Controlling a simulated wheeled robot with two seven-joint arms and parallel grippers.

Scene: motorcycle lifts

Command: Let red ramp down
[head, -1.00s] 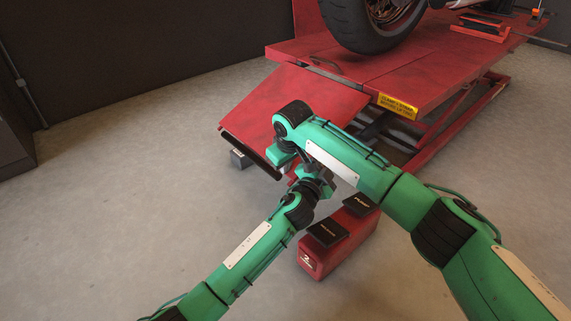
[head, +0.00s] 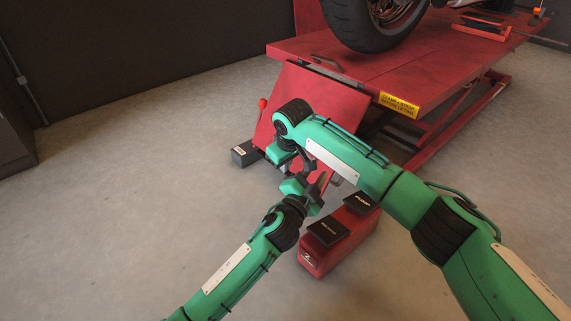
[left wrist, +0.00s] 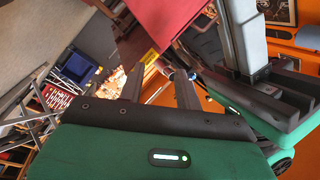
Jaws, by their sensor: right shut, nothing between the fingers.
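The red ramp (head: 325,97) is hinged to the near end of the red lift table (head: 405,68) and slopes steeply down toward the floor. Its lower edge is partly hidden behind my arms. My right gripper (head: 303,162) is shut and empty, close in front of the ramp's lower part. My left gripper (head: 318,183) is just below it, near the ramp's lower right side. In the left wrist view its fingers (left wrist: 157,78) are apart with nothing seen between them. I cannot tell whether either gripper touches the ramp.
A grey box (head: 245,153) with a red-knobbed lever (head: 262,104) stands on the floor left of the ramp. A red pedal unit (head: 318,262) stands in front, below my right arm. A motorcycle wheel (head: 365,25) rests on the table. The floor at left is clear.

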